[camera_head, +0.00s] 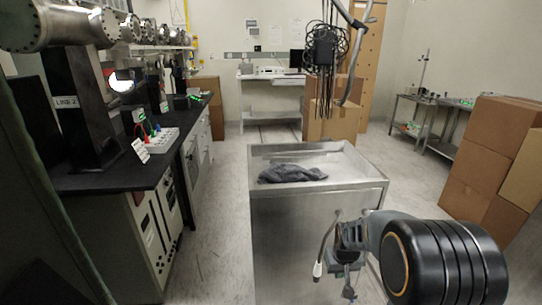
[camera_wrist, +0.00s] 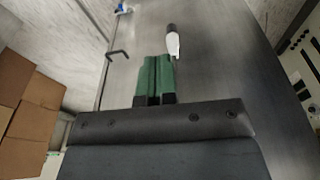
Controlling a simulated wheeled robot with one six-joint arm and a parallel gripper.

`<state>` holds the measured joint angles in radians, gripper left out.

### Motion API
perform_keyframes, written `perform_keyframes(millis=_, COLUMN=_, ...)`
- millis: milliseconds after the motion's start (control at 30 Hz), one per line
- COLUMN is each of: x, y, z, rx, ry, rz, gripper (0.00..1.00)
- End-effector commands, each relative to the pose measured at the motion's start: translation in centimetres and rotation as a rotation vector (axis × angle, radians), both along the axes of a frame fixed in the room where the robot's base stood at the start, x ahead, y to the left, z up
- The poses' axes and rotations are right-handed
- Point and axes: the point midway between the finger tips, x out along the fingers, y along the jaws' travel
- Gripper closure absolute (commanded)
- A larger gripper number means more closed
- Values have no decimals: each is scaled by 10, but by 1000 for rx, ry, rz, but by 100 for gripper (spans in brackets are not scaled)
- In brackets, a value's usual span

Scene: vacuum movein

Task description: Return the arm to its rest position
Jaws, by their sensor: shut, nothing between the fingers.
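My gripper (camera_wrist: 154,78) shows in the wrist view with its two green fingers pressed together and nothing between them. In the head view, my gripper (camera_head: 348,291) is low in front of the metal cart (camera_head: 290,235), partly hidden by my own arm links. The arm is folded down at the lower right. In the wrist view, the cart's grey metal face (camera_wrist: 205,75) lies beyond the fingers. A curved lever with a white tip (camera_head: 318,268) is on the cart's front. Its white tip (camera_wrist: 173,45) appears just past the fingers; I cannot tell whether they touch.
A dark grey cloth (camera_head: 292,173) lies on the cart's recessed top. A black workbench (camera_head: 120,172) with instruments runs along the left. Cardboard boxes (camera_head: 480,165) are stacked at the right. Cables (camera_head: 325,50) hang above the back. Bare floor shows on both sides of the cart.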

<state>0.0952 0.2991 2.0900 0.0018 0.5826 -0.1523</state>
Motion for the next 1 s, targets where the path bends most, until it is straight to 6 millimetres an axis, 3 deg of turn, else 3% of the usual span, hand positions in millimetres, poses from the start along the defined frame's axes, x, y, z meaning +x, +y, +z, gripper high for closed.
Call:
perform_keyframes(millis=33, x=-13, y=6, z=62, rx=1, ry=-25, rz=-2, gripper=100)
perform_keyframes(millis=100, x=-33, y=14, z=114, rx=4, ry=-45, rz=-8, gripper=100)
perform_keyframes(millis=200, x=-65, y=24, z=176, rx=9, ry=-71, rz=-16, gripper=100)
perform_keyframes(millis=300, x=-96, y=31, z=225, rx=16, ry=-95, rz=-23, gripper=100)
perform_keyframes(millis=400, x=-122, y=36, z=260, rx=21, ry=-115, rz=-29, gripper=100)
perform_keyframes(millis=633, x=-160, y=42, z=299, rx=31, ry=-141, rz=-38, gripper=100)
perform_keyframes(millis=1000, x=-169, y=42, z=304, rx=34, ry=-146, rz=-42, gripper=100)
